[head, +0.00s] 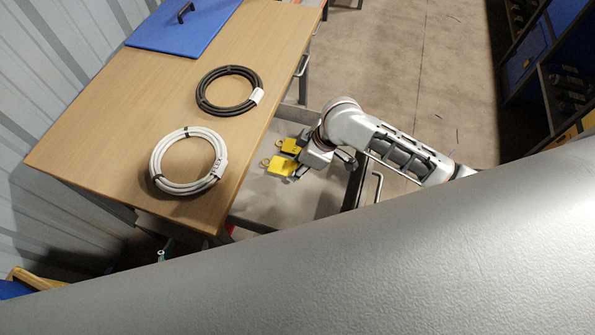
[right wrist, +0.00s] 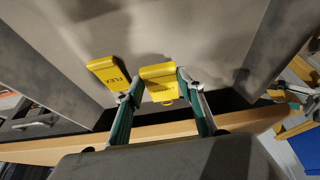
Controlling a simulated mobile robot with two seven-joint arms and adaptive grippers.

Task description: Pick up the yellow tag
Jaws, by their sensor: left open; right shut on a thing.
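Two yellow tags are in the open grey drawer under the workbench. In the right wrist view one yellow tag (right wrist: 158,82) is between the fingertips of my right gripper (right wrist: 158,88), which is shut on it. This appears to be the nearer tag (head: 281,166) in the head view. The other yellow tag (right wrist: 108,71), marked FLEX, lies free beside it and also shows in the head view (head: 290,146). My right gripper (head: 301,171) reaches into the drawer from the right. I cannot tell whether the held tag is clear of the drawer floor. My left gripper is not in view.
The grey drawer (head: 315,200) extends from the wooden workbench (head: 130,110). On the bench are a white cable coil (head: 158,158), a black cable coil (head: 203,95) and a blue panel with a handle (head: 200,35). Shelving (head: 545,75) stands at the far right.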

